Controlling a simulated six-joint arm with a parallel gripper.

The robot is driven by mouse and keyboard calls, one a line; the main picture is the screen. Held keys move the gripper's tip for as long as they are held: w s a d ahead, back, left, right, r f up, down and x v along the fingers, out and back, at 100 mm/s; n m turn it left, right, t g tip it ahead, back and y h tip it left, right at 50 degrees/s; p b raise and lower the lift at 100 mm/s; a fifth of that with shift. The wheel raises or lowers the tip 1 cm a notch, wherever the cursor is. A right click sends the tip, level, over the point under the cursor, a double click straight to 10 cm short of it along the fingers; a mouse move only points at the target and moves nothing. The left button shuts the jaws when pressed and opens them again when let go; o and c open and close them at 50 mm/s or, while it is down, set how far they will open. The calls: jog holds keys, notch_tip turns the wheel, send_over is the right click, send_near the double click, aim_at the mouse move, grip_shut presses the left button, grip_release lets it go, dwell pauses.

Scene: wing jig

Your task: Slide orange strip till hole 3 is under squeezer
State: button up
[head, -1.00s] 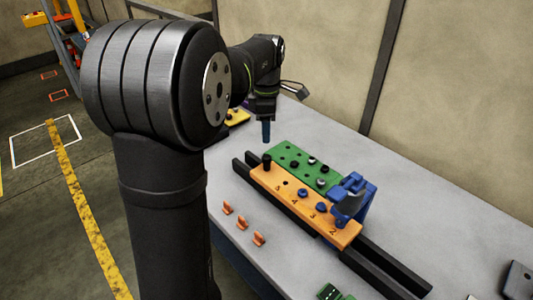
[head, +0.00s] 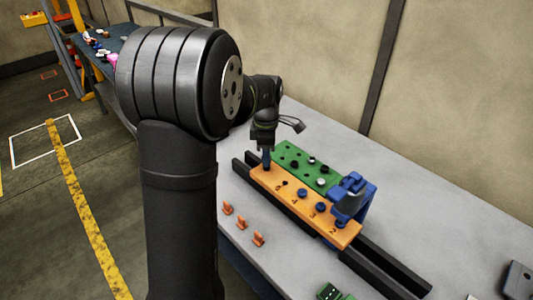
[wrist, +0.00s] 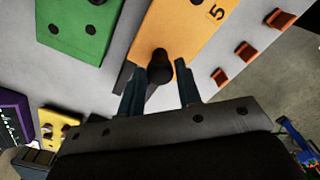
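The orange strip (head: 290,201) lies in a black rail beside a green block (head: 300,163). Numbers 5 to 2 show along it, and two blue pegs (head: 302,193) (head: 321,207) stand in it near 4 and 3. The blue squeezer (head: 352,198) stands over the strip near the 2; the hole beneath is hidden. A black knob (wrist: 159,66) stands at the strip's far-left end. My gripper (head: 267,163) is down at that end. In the wrist view its open fingers (wrist: 162,72) are on either side of the knob, seemingly not clamped on it.
The black rail (head: 385,268) runs on past the strip to the lower right, with that stretch empty. Several orange clips (head: 242,223) stand on the table in front. A yellow block (wrist: 62,128) and a purple one (wrist: 14,112) lie close to my gripper. A wall is behind.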

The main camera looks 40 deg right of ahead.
grip_shut()
send_over(282, 180)
jog(key=shift+o, duration=2.3)
grip_release()
notch_tip(282, 180, up, 18)
jog(key=shift+f, duration=0.25)
jog(key=shift+f, duration=0.1)
